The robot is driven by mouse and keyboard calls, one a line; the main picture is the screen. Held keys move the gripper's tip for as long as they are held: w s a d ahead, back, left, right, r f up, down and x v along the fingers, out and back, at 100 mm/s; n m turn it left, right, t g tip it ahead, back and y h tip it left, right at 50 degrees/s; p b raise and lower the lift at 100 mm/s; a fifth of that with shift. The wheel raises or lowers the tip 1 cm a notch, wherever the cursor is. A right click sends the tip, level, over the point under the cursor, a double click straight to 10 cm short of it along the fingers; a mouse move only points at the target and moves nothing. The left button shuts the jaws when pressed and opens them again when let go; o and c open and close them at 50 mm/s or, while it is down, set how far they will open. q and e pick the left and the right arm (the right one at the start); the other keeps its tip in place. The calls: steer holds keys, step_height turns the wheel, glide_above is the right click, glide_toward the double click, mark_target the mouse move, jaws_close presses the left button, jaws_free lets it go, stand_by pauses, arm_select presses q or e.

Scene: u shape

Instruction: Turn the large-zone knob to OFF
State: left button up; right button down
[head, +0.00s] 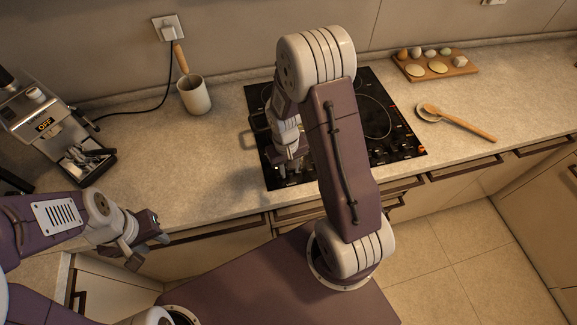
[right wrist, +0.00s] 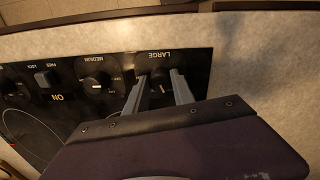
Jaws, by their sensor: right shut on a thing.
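The black cooktop (head: 375,90) is set in the counter, with its control strip along the front edge. In the right wrist view, the large-zone knob (right wrist: 163,88) sits under the upside-down label LARGE, with a small white pointer mark. My right gripper (right wrist: 160,90) has its two grey fingers on either side of this knob and is shut on it. In the head view my right gripper (head: 290,158) is at the cooktop's front left, and my arm hides much of the cooktop. My left gripper (head: 150,240) hangs in front of the counter, away from the cooktop; its finger opening is unclear.
The medium knob (right wrist: 97,86) and a lock switch (right wrist: 43,79) are beside the large knob. A utensil crock (head: 194,96), coffee machine (head: 40,115), egg board (head: 460,67) and wooden spoon (head: 465,125) stand around.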

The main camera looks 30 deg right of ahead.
steer(key=n+p, duration=0.1)
steer(key=n, duration=0.2)
steer(key=shift+r+n+p, duration=0.15)
steer(key=shift+n+p, duration=0.25)
steer(key=n+p, duration=0.1)
steer(key=n, duration=0.1)
steer(key=shift+d+n+p, duration=0.1)
steer(key=shift+n+p, duration=0.2)
steer(key=shift+p, duration=0.1)
steer(key=n+p, duration=0.3)
steer(key=n, duration=0.1)
steer(key=shift+d+n+t+p, duration=0.1)
steer(key=shift+n+t+p, duration=0.2)
steer(key=shift+n+p, duration=1)
steer(key=shift+n, duration=0.4)
steer(key=c, duration=1.1)
jaws_free()
